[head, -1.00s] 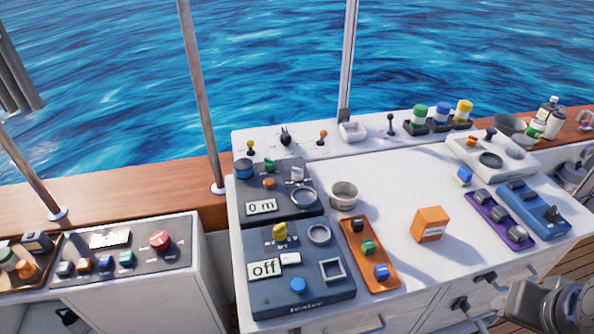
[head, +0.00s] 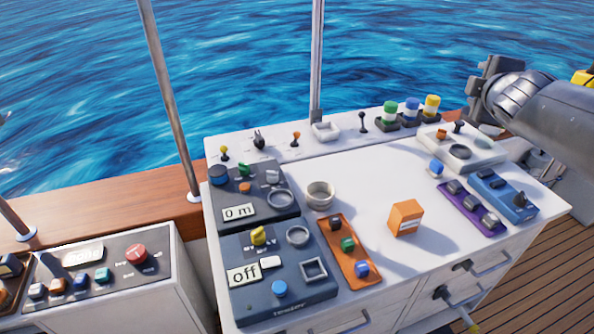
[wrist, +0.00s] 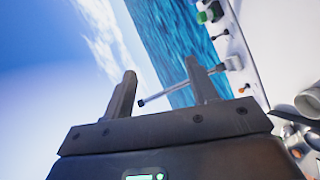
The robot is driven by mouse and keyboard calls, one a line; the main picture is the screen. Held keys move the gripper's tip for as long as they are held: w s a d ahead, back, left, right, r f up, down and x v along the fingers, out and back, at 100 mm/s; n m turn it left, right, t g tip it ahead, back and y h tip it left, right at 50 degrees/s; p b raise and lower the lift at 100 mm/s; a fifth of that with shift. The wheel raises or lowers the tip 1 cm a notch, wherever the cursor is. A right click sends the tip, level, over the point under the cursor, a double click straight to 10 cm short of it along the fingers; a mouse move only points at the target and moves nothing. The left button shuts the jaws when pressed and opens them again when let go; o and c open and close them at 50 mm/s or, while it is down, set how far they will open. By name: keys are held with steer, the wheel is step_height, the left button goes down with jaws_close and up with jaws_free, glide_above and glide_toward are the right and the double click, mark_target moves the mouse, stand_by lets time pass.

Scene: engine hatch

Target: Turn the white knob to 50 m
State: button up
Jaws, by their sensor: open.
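The white knob (head: 272,176) sits on the upper dark blue panel (head: 254,220) at the left end of the white console. A small display (head: 239,212) on that panel reads "0 m". My gripper (head: 486,88) is raised at the upper right in the head view, beyond the console's right part and far from the knob. In the wrist view my gripper (wrist: 162,90) has its two fingers apart with nothing held between them. The knob is not clearly seen in the wrist view.
A blue knob (head: 220,174), a green switch (head: 244,169) and a round ring (head: 281,199) crowd the white knob. A metal cup (head: 321,193) stands right of the panel. An orange box (head: 406,217) stands on the otherwise clear middle.

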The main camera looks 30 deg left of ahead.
steer(key=w+a+n+y, duration=0.45)
steer(key=a+n, duration=0.35)
steer(key=a, duration=0.3)
steer(key=n+g+h, duration=0.3)
steer(key=n+g, duration=1.2)
steer(key=n, duration=1.2)
glide_above(274, 172)
steer(key=d, duration=0.4)
step_height(274, 172, down, 25)
steer(key=shift+y, duration=0.25)
steer(key=x, duration=0.9)
steer(key=shift+w+a+f, duration=0.15)
steer(key=shift+a+f, duration=0.1)
steer(key=shift+c, duration=0.4)
steer(key=c, duration=0.9)
